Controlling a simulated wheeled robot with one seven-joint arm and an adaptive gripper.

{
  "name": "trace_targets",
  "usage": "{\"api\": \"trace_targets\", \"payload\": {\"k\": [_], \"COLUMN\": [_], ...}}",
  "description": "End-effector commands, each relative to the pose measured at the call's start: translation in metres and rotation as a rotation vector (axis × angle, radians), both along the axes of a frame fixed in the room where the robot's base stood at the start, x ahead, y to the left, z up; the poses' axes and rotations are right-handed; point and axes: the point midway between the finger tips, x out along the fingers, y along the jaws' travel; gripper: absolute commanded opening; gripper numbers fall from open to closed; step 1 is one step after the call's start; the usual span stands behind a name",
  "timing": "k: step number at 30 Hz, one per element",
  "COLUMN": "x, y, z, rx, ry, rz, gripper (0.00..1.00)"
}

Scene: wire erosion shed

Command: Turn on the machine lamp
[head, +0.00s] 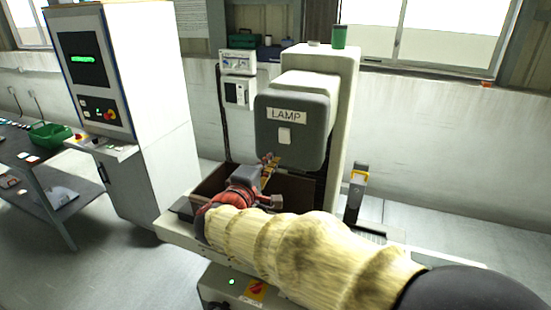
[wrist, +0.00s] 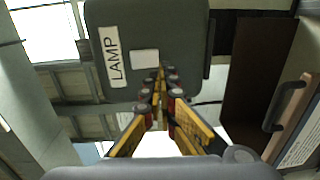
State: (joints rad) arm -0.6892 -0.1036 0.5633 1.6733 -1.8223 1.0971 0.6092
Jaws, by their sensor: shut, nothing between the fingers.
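The lamp switch (head: 284,136) is a small white rocker plate on the front of the machine's dark grey head (head: 268,108). A white label reading LAMP (head: 287,116) sits directly above it. My gripper (head: 270,160) is shut and empty, below the switch in the head view. In the wrist view the closed fingertips (wrist: 160,76) point toward the grey head (wrist: 184,35), at the edge of the switch (wrist: 145,59), with the label (wrist: 114,57) beyond it. I cannot tell whether the tips touch the head. Whether the switch is on or off is too small to tell.
The machine's open tank (head: 217,180) lies under my gripper. A control cabinet (head: 160,80) with a green-lit screen stands at left. A wall box (head: 238,92) hangs left of the head. A dark upright post (head: 355,198) stands to the right.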

Motion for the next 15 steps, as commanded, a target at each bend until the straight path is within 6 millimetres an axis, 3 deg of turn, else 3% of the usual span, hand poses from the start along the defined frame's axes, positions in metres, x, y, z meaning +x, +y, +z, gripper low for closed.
{"api": "trace_targets", "payload": {"k": [6,15], "x": [-0.041,-0.065], "y": [0.016,0.023], "z": [-0.008,-0.012], "rx": [0.000,-0.002], "ry": [0.001,0.002], "rz": [0.002,-0.002], "gripper": [0.00,0.00]}}
